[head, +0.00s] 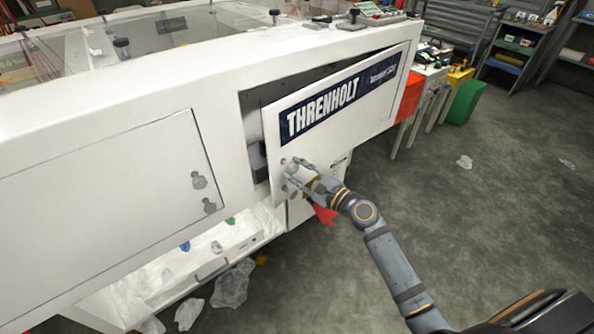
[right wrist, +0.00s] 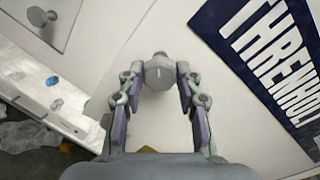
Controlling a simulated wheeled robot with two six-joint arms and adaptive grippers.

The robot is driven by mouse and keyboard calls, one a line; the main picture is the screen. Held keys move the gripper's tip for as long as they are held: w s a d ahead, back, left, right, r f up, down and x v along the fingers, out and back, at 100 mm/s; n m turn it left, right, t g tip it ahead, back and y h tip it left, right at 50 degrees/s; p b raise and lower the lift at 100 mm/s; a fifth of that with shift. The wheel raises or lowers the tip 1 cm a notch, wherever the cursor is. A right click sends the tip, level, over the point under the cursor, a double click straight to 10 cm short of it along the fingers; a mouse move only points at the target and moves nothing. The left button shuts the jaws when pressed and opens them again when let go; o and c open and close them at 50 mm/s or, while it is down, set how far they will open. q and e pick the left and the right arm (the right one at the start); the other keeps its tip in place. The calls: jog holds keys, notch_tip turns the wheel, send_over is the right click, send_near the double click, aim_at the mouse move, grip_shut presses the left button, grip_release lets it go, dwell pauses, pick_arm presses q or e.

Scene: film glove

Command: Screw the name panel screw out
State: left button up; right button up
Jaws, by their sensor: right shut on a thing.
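The white name panel (head: 340,115), with a dark THRENHOLT label, sits askew in the machine's front, and a dark gap shows along its top and left edges. The name panel screw is a grey knob-headed screw (right wrist: 159,73) near the panel's lower left. My right gripper (head: 296,178) is at this corner. In the right wrist view its fingers (right wrist: 158,88) are shut on the screw head, one on each side. The screw's shank and tip are hidden behind its head. My left gripper is not in view.
Below is an open bay with coloured bits (head: 216,247) and crumpled clear film (head: 234,285) on the floor. Red, yellow and green bins (head: 466,102) stand behind the machine's right end. Floor at right is mostly clear.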

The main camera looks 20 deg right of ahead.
jog(key=o, duration=1.2)
jog(key=shift+c, duration=0.2)
jog(key=v, duration=0.7)
jog(key=shift+s, duration=0.2)
jog(key=shift+d+r, duration=0.1)
jog(key=shift+d, duration=0.05)
